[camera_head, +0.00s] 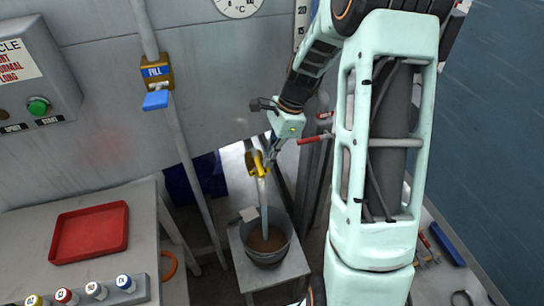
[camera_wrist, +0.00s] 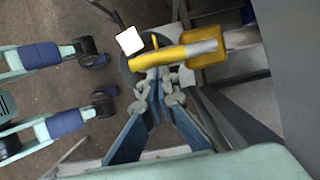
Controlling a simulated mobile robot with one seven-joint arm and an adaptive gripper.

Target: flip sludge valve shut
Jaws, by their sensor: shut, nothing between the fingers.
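A yellow valve (camera_head: 257,163) sits on a thin pipe low on the machine, above a dark bucket (camera_head: 283,246) of brown sludge. A pale vertical line, pipe or stream, runs from the valve into the bucket. In the wrist view the yellow valve body (camera_wrist: 206,52) shows with a yellow bar (camera_wrist: 158,57) reaching left across the fingertips. My gripper (camera_head: 271,157) is right beside the valve, on its right in the head view. In the wrist view my gripper (camera_wrist: 158,78) has its fingertips together, close to the bar; contact is unclear.
A blue-handled valve marked FILL (camera_head: 156,85) is up left. A red-handled lever (camera_head: 315,138) sits just right of my gripper. The bucket stands on a small grey stand (camera_head: 247,272). A red tray (camera_head: 90,232) lies on the left table. A white tag (camera_wrist: 130,40) hangs near the bucket.

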